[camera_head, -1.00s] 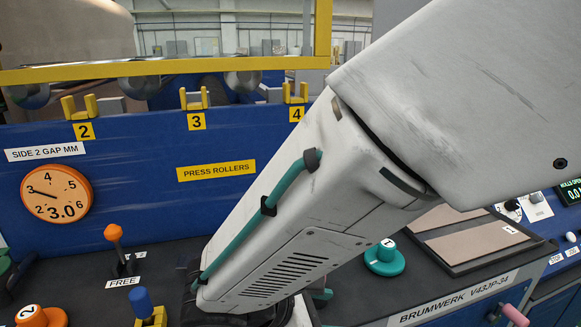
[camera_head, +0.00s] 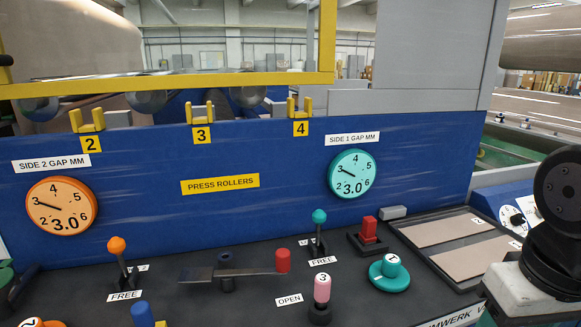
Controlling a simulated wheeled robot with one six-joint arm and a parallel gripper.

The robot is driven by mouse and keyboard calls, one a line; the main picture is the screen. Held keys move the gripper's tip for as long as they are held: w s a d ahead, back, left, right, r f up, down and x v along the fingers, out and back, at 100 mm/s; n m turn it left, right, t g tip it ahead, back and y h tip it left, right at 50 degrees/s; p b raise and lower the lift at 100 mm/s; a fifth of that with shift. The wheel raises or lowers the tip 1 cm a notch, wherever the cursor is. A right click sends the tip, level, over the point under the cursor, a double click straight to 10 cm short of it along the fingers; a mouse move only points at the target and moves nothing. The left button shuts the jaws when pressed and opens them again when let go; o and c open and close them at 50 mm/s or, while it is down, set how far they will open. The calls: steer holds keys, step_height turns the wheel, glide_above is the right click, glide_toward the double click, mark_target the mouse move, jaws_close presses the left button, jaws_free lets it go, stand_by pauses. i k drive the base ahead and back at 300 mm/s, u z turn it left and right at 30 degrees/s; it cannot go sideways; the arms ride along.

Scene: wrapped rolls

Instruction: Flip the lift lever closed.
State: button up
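A flat grey lever with a red end grip (camera_head: 283,260) lies level across a short dark post in the middle of the dark console. Its red end points right. A white OPEN label (camera_head: 289,299) sits on the console in front of the red end. No label reading "lift" shows, so I take this as the lift lever from its look and the OPEN label. My gripper is not in view; dark, round-jointed and pale parts that look like my arm (camera_head: 556,225) stand at the right edge.
An orange-knobbed lever (camera_head: 117,246) and a teal-knobbed lever (camera_head: 319,217) stand near FREE labels. A pink knob marked 3 (camera_head: 322,287), a teal knob (camera_head: 391,265) and a red block (camera_head: 369,228) stand to the right. A blue panel (camera_head: 290,150) with two dials rises behind.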

mark_target(200, 274)
steer(key=k, duration=0.65)
steer(key=u, duration=0.55)
steer(key=i, duration=1.15)
